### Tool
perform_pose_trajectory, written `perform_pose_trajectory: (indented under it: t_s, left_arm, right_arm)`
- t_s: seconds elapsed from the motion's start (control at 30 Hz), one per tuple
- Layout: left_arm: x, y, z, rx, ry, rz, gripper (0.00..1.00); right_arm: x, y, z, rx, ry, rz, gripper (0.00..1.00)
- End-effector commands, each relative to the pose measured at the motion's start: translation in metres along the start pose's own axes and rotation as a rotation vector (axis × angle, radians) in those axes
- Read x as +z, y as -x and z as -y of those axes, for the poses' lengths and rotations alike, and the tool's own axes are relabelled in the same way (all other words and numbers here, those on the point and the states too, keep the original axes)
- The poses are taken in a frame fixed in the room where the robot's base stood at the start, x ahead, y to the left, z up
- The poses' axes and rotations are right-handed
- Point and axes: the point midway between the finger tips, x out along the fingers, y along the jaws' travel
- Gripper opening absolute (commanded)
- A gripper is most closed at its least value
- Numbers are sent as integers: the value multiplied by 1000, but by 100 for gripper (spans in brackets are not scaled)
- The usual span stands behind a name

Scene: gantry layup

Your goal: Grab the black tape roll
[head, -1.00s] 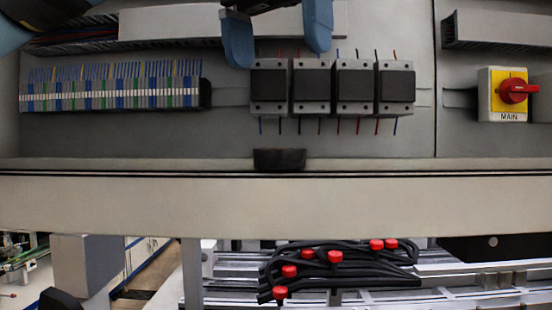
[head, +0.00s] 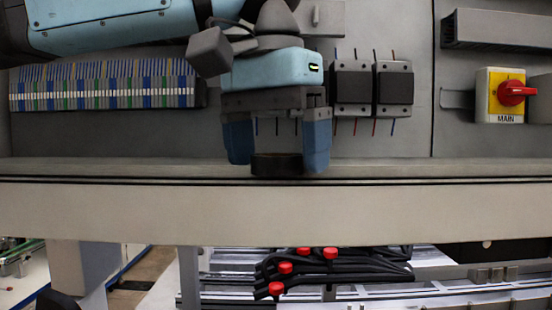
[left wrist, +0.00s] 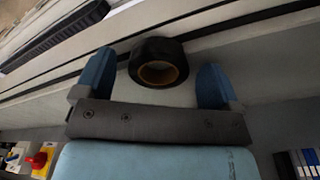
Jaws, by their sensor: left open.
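The black tape roll (head: 277,164) rests on the grey ledge (head: 420,170) at the foot of the panel. In the left wrist view the roll (left wrist: 146,54) shows its dark ring and a brownish inner core. My left gripper (head: 277,158) is open, with one blue finger on each side of the roll. In the left wrist view the roll lies between the fingertips (left wrist: 157,72), nearer the left finger, and a gap shows on the right. I cannot tell whether the left finger touches it. My right gripper is out of view.
Terminal blocks (head: 105,88) and black-fronted modules (head: 393,88) are mounted on the panel behind my arm. A red and yellow MAIN switch (head: 505,95) is at the right. Below the beam (head: 270,210), black cables with red caps (head: 330,268) lie on rails.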

Motion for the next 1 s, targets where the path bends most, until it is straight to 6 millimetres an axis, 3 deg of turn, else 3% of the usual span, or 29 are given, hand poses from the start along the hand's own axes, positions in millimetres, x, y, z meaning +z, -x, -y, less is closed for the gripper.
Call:
perform_pose_trajectory:
  t_s: [0.07,0.2,0.3,0.67,0.83,1.0]
  left_arm:
    - [0,0,0,0,0,0,84]
    - [0,0,0,0,0,0,52]
    - [0,0,0,0,0,0,36]
    - [-1,5,0,0,0,0,35]
    - [-4,26,-1,3,0,-1,35]
    - [-8,62,-1,2,0,-1,35]
  right_arm:
    - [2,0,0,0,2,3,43]
    - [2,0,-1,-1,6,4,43]
    - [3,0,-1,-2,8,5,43]
    - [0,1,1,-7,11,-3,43]
    - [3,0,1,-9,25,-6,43]
    - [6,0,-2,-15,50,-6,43]
